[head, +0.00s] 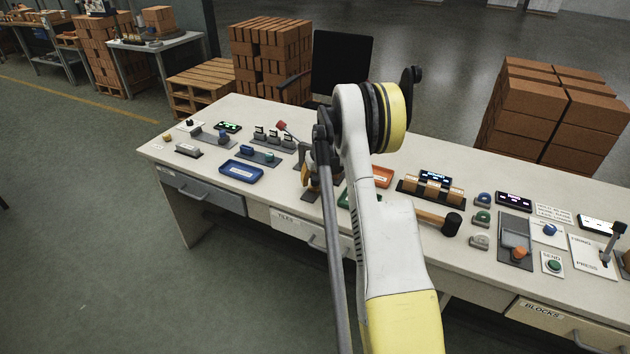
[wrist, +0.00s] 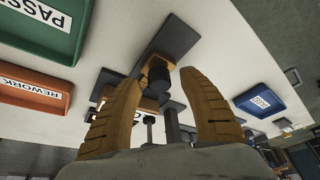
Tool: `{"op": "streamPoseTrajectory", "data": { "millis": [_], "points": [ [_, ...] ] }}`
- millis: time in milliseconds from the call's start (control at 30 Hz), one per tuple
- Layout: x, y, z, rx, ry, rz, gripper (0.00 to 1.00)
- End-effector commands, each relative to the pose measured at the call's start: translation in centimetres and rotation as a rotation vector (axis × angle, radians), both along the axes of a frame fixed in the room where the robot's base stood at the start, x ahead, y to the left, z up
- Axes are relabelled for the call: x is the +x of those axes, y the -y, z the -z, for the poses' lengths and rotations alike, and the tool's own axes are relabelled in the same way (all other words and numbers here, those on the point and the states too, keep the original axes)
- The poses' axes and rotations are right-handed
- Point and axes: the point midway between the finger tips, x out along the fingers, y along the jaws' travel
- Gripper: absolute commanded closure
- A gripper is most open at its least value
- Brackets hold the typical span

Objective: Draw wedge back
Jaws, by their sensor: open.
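My gripper (wrist: 160,79) is open in the wrist view, its two tan ribbed fingers on either side of a small fixture. The fixture has a dark round knob (wrist: 158,78) with a tan part around it, on a dark base plate (wrist: 175,38). The knob lies between the fingertips; I cannot tell whether they touch it. No part is clearly recognisable as the wedge. In the head view my gripper (head: 311,180) is over the middle of the bench, partly hidden by my arm, which also covers most of the fixture.
A blue tray (head: 241,172) lies left of my gripper. A green tray (wrist: 50,22) marked PASS and an orange tray (wrist: 36,90) marked REWORK lie on the other side. A hammer (head: 440,221) and a block rack (head: 431,190) are farther right on the bench (head: 215,108).

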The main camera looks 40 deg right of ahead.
Motion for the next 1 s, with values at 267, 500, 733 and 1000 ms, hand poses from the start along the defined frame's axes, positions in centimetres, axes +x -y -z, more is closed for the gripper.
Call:
{"op": "streamPoseTrajectory", "data": {
  "millis": [267,500,733,1000],
  "points": [
    [0.0,0.0,0.0,0.0,0.0,0.0,1.0],
    [-0.1,-0.2,0.0,0.0,0.0,-0.001,1.0],
    [-1.3,-3.2,0.0,0.001,-0.001,-0.002,1.0],
    [-1.6,-3.9,0.1,0.003,-0.002,-0.002,1.0]
  ]
}}
